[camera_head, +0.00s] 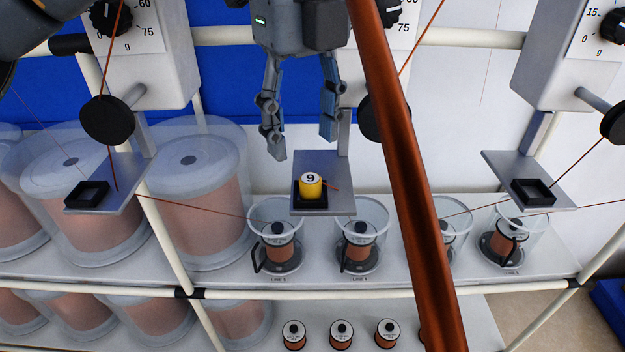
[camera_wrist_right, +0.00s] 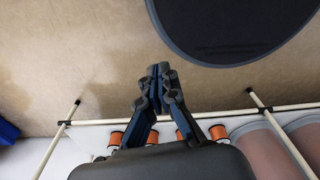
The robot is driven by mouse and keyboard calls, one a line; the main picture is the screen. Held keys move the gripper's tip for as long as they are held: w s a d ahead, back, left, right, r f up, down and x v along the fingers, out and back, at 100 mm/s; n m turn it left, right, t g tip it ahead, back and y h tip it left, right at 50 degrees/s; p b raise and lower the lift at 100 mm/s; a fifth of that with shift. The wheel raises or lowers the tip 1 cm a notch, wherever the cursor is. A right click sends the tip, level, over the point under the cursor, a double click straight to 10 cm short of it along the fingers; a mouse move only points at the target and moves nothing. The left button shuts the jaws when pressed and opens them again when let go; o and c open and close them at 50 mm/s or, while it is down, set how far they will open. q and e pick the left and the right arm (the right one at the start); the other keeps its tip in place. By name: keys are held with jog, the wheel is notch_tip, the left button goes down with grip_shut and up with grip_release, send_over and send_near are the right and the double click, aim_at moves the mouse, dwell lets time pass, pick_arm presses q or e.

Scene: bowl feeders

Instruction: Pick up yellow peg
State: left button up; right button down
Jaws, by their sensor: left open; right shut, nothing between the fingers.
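The yellow peg (camera_head: 311,187) is a short cylinder with a white top marked 9. It stands upright in a small black square holder (camera_head: 310,202) on a grey metal plate (camera_head: 338,170) in the head view. My left gripper (camera_head: 304,146) points down above and behind the peg, with its fingers spread wide and nothing between them. It does not touch the peg. My right gripper (camera_wrist_right: 164,72) shows in the right wrist view, shut and empty, above the floor. It is not clearly seen in the head view.
A thick copper-coloured bar (camera_head: 405,150) crosses the head view just right of the peg. Dials hang above. Clear cups with copper spools (camera_head: 280,245) stand below the plate, and large lidded drums (camera_head: 205,200) stand left. A dark round shape (camera_wrist_right: 235,25) shows in the right wrist view.

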aim_at(309, 177)
pick_arm(q)
jog(key=shift+s+d+f+p, duration=0.15)
jog(key=shift+f+p, duration=0.25)
jog(key=shift+p, duration=0.05)
jog(key=shift+s+d+f+p, duration=0.15)
jog(key=shift+f+p, duration=0.2)
jog(key=shift+p, duration=0.05)
jog(key=shift+s+a+f+p, duration=0.15)
jog(key=shift+f+p, duration=0.4)
jog(key=shift+f, duration=1.2)
jog(key=c, duration=0.7)
grip_shut()
pick_arm(e)
jog(key=r, duration=0.3)
jog(key=shift+w+d, duration=0.1)
jog(key=shift+w, duration=0.25)
